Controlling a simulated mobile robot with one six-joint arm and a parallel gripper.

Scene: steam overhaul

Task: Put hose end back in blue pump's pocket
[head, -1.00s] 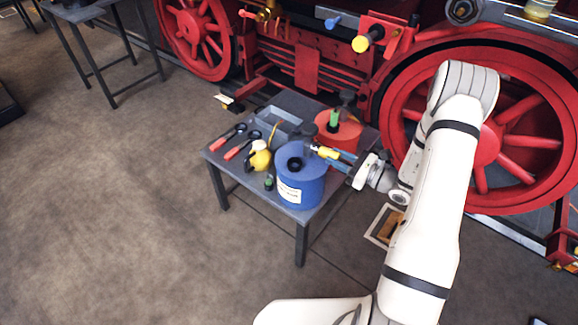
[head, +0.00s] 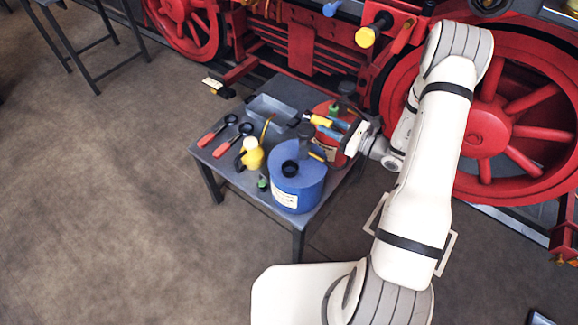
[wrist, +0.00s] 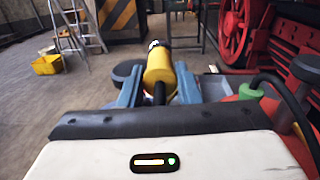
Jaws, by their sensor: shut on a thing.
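The blue pump (head: 300,192) stands upright at the table's near right corner, with a dark round opening (head: 290,169) on its top. My gripper (head: 328,126) is shut on the yellow hose end (head: 318,119), held above and behind the blue pump's top, apart from it, beside the red pump. I cannot tell for sure which opening is the pocket.
The red pump (head: 344,142) stands close behind, with a green hose end (wrist: 250,91) and black hose on it. A yellow oil can (head: 252,155), a small green-topped bottle (head: 262,183), red-handled tools (head: 228,146) and a grey tray (head: 272,110) share the table. Red locomotive wheels (head: 500,130) stand behind.

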